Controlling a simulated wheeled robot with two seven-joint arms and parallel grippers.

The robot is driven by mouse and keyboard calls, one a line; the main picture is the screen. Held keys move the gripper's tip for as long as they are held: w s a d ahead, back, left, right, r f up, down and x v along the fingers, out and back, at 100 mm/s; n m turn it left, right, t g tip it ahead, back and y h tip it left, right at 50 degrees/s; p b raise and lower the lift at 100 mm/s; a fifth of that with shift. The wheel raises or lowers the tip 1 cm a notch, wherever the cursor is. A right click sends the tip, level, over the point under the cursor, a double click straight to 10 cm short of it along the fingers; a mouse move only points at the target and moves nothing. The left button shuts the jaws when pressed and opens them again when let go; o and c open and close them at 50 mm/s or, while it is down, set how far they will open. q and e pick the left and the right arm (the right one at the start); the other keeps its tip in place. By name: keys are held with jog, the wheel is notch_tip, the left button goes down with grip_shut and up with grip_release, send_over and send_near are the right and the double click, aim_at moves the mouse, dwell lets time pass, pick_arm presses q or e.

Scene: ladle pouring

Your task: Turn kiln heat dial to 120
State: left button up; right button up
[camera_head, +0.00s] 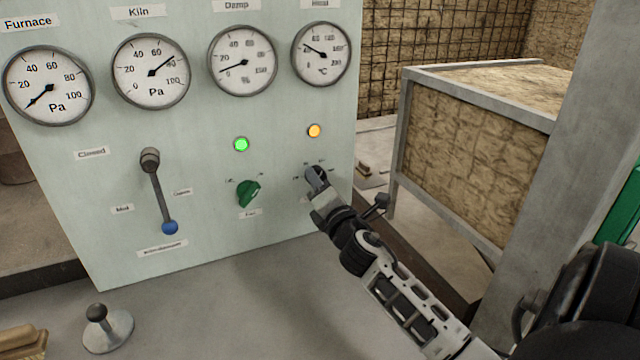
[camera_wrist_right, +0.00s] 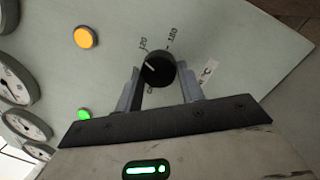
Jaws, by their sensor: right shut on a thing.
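The black round heat dial (camera_wrist_right: 157,68) shows in the right wrist view, with printed labels around it, among them 120 and 180. Its white pointer mark points up and left in that view, somewhat to the side of the 120 label (camera_wrist_right: 143,44). My right gripper (camera_wrist_right: 157,88) is shut on the dial, one finger on each side. In the head view my right gripper (camera_head: 316,182) is at the panel below the orange lamp (camera_head: 314,131) and hides most of the dial. My left gripper is not in view.
The pale green panel (camera_head: 205,125) carries several gauges; the rightmost is the heat gauge (camera_head: 321,53). Left of my gripper are a green knob (camera_head: 248,194), a green lamp (camera_head: 241,144) and a blue-tipped lever (camera_head: 160,190). A framed crate (camera_head: 470,150) and grey post (camera_head: 560,180) stand right.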

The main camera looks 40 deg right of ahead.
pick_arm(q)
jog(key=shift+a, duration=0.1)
pick_arm(e)
jog(key=shift+r+m, duration=0.15)
jog(key=shift+m, duration=0.45)
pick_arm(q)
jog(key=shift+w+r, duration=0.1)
pick_arm(e)
jog(key=o, duration=1)
jog(key=shift+c, duration=0.2)
pick_arm(q)
jog(key=b, duration=0.2)
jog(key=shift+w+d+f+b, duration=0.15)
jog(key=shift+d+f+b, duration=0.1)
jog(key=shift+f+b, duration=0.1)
pick_arm(e)
jog(key=v, duration=1.6)
